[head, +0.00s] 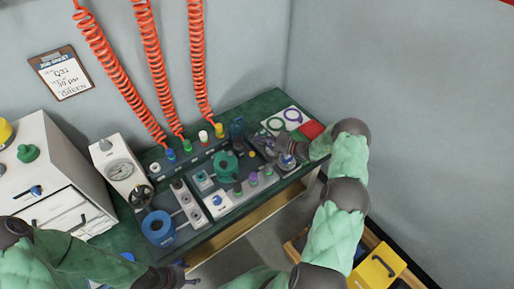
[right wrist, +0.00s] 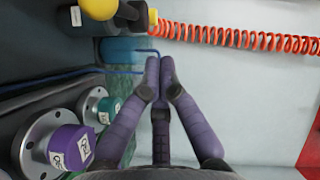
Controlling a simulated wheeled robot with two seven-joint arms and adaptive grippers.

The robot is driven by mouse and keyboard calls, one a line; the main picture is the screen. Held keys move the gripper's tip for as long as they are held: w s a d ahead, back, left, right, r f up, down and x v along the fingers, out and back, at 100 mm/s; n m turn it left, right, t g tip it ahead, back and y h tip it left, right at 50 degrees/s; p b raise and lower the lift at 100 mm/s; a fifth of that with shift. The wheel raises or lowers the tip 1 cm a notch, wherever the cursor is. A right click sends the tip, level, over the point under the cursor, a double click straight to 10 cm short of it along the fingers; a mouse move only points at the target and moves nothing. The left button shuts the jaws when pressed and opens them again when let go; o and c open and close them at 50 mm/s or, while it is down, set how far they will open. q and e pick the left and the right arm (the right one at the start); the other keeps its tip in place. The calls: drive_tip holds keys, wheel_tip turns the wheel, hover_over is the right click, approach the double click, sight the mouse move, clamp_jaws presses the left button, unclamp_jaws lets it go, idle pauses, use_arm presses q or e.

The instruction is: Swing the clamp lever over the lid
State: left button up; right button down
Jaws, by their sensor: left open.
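A green round lid-like part (head: 225,163) sits on the test station on the bench. A dark blue upright part (head: 237,129) stands just behind it and may be the clamp lever; I cannot tell its exact position over the lid. My right gripper (head: 284,157) is low over the right part of the bench, right of the green part and apart from it. In the right wrist view, its purple fingers (right wrist: 160,68) come together at the tips, with nothing clearly held between them. My left gripper (head: 184,275) is open and empty in front of the bench's left part.
Capped fittings, one purple (right wrist: 70,147) and one teal (right wrist: 106,109), stand close left of my right fingers. A gauge box (head: 118,172) and a blue ring-shaped part (head: 158,228) stand on the bench's left. Orange coiled hoses (head: 154,70) hang behind.

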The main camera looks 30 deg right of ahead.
drive_tip(key=s+d+r+p, duration=0.1)
drive_tip(key=s+d+p, duration=0.1)
drive_tip(key=s, duration=0.7)
drive_tip(key=shift+d, duration=0.7)
drive_tip(key=w+d+r+n+g+y+b, duration=0.1)
drive_tip(key=w+d+r+n+g+b, duration=0.1)
drive_tip(key=w+d+g+b, duration=0.2)
drive_tip(key=shift+d+r+g, duration=0.15)
drive_tip(key=shift+r+g, duration=0.2)
drive_tip(key=shift+g, duration=0.05)
